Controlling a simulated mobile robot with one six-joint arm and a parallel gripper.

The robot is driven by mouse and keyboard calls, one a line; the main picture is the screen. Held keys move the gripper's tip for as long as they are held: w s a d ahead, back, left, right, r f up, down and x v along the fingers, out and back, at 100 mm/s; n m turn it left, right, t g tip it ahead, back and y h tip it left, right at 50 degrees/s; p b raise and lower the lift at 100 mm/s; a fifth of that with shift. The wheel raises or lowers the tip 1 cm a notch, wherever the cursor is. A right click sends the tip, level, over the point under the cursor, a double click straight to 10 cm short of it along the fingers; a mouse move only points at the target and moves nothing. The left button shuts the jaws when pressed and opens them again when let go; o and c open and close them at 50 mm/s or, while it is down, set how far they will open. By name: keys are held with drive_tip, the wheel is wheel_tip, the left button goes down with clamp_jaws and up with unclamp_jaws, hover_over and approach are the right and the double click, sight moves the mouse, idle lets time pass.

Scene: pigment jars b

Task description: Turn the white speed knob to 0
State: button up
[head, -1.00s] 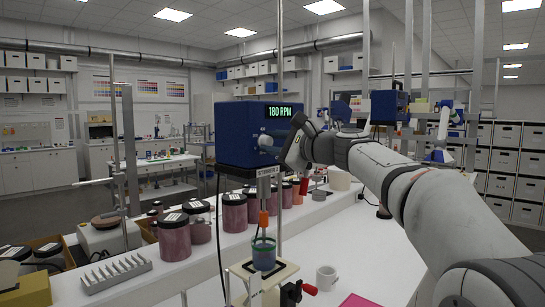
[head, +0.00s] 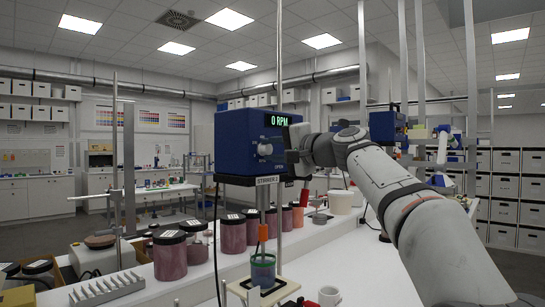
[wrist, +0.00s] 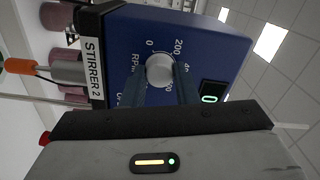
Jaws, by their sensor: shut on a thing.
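The blue stirrer box (head: 238,138) labelled STIRRER 2 stands left of centre in the head view. Its green display (head: 280,122) reads 0 RPM. The white speed knob (head: 265,149) is on its front face. In the wrist view the knob (wrist: 160,69) sits between the two dark fingers of my gripper (wrist: 160,82), which is shut on it. The dial marks 0 and 200 show around it, with other marks partly hidden. In the head view my gripper (head: 284,152) reaches the box from the right.
A beaker with a green rim (head: 263,270) stands under the stirrer. Several dark-lidded pigment jars (head: 170,258) line the bench behind it. A metal rod (head: 279,200) rises beside the box.

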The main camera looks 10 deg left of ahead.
drive_tip(key=shift+n, duration=0.6)
drive_tip(key=o, duration=1)
drive_tip(key=shift+d+b, duration=0.1)
drive_tip(key=shift+b, duration=0.2)
drive_tip(key=b+v, duration=0.1)
drive_tip(key=v, duration=0.6)
drive_tip(key=shift+s+d+b, duration=0.15)
drive_tip(key=shift+d+b, duration=0.1)
drive_tip(key=shift+b, duration=0.15)
drive_tip(key=shift+f, duration=0.1)
